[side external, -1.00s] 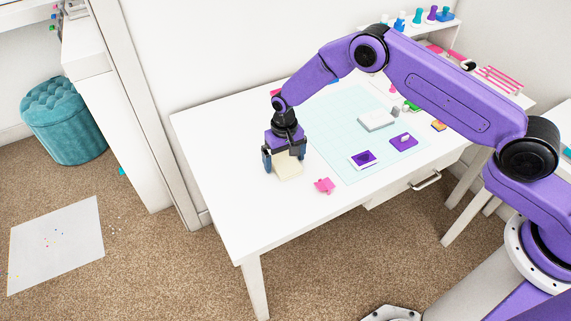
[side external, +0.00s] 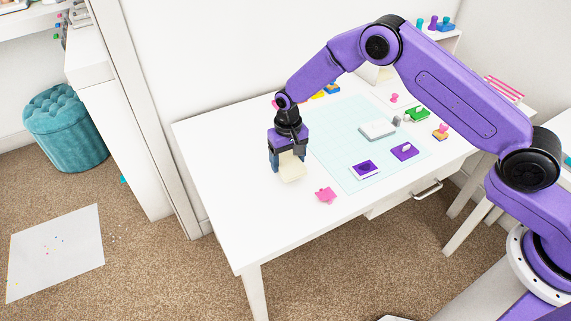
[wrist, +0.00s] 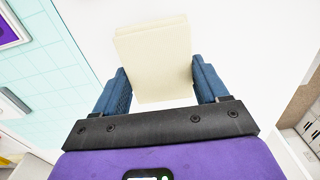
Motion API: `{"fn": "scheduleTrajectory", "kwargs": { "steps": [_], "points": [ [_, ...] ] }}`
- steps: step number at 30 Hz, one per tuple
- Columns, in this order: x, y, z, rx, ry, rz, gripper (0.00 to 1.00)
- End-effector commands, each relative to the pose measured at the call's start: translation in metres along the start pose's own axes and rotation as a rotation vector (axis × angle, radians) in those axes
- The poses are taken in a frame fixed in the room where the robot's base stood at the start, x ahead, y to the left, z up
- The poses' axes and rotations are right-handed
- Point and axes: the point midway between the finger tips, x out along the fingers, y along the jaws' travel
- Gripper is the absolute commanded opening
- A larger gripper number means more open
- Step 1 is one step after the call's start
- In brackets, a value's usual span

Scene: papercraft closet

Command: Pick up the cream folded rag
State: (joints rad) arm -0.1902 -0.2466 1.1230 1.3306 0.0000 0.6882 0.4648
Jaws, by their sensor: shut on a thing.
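The cream folded rag (side external: 291,167) is a small pale block between the fingers of my gripper (side external: 288,165), over the left part of the white table. In the wrist view the rag (wrist: 153,50) fills the space between the two blue fingers of my gripper (wrist: 162,85), which are shut on its sides. Its far end sticks out past the fingertips. The side view does not show clearly how high the rag is above the table top.
The white table (side external: 222,195) is clear to the left and front. A pink piece (side external: 325,194) lies right of the gripper.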

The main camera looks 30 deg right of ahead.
Motion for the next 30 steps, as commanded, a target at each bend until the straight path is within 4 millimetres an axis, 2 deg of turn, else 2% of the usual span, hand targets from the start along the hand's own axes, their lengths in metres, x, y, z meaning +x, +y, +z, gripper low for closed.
{"fn": "scheduleTrajectory", "kwargs": {
  "steps": [9,21,30],
  "points": [
    [-0.054,0.018,0.041,0.000,0.002,-0.001,0.45],
    [-0.080,0.043,0.100,-0.001,0.000,0.000,0.45],
    [-0.089,0.052,0.119,0.000,0.001,-0.001,0.45]
  ]
}}
